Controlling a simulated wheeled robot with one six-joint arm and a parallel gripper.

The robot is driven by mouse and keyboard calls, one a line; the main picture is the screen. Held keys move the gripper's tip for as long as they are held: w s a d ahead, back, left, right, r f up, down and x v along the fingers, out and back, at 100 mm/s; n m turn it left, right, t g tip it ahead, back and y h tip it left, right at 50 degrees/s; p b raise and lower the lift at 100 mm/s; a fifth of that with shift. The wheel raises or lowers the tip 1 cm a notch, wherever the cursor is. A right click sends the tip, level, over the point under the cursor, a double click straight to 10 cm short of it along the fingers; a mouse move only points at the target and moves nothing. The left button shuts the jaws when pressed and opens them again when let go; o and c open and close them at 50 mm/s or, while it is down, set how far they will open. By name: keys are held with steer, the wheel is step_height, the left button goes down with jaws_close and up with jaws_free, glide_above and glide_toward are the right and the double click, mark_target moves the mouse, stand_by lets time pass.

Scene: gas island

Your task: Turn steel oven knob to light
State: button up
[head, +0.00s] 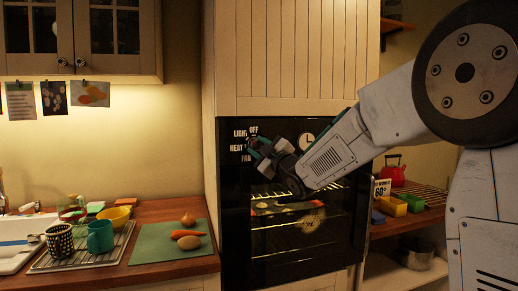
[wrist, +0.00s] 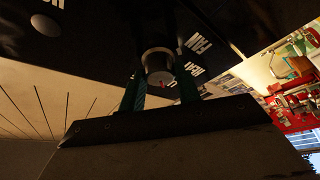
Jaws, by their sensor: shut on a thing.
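The steel oven knob (wrist: 158,62) shows in the wrist view as a short round cylinder on the black oven panel, with a small red mark near its lower edge. My gripper (wrist: 160,74) has one green finger on each side of it and is shut on it. In the head view my gripper (head: 264,152) is at the panel of the black oven (head: 235,205) and hides the knob. LIGHT, OFF, HEAT and FAN labels show around the gripper there. I cannot tell which label the red mark faces. Racks and food inside the oven look lit.
A round clock (head: 307,141) is right of the knob area. A green cutting board (head: 150,250) with vegetables and a drying rack (head: 75,262) with cups are on the left counter. A red kettle (head: 392,171) stands at the right. A wall cabinet (head: 130,40) hangs upper left.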

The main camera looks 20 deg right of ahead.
stand_by(0.5)
steer(key=o, duration=1)
steer(key=v, duration=0.7)
steer(key=shift+s+d, duration=0.1)
steer(key=shift+s, duration=0.25)
steer(key=shift+f, duration=0.1)
